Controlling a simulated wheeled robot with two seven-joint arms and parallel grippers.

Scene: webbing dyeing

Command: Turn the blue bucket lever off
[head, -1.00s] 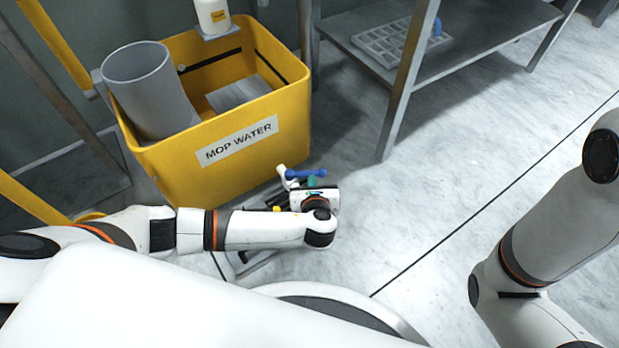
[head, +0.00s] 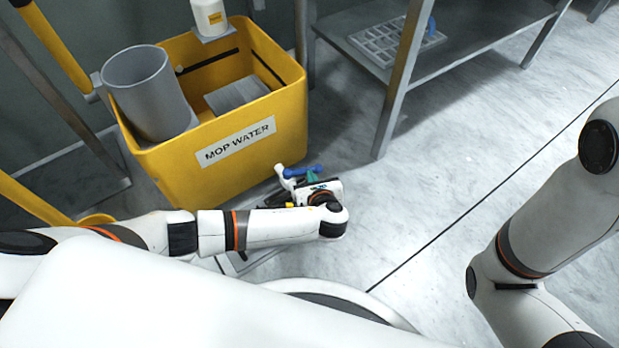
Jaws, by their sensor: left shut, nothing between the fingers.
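A yellow bucket (head: 175,170) labelled MOP WATER stands on the floor at the left. A blue lever (head: 303,171) with a white fitting (head: 286,178) shows low by the bucket's front right corner. My left gripper (head: 291,191) is low beside the lever, on its near side, shut and empty. Its fingers are small and partly hidden by the wrist. I cannot tell whether they touch the lever. My right arm stands at the right edge, and its gripper is out of the frame.
A grey cylinder (head: 143,88) sits in the bucket, and a white bottle (head: 210,17) stands at its back rim. A metal rack (head: 392,90) with a grey tray (head: 385,42) stands at the back right. The floor between is clear.

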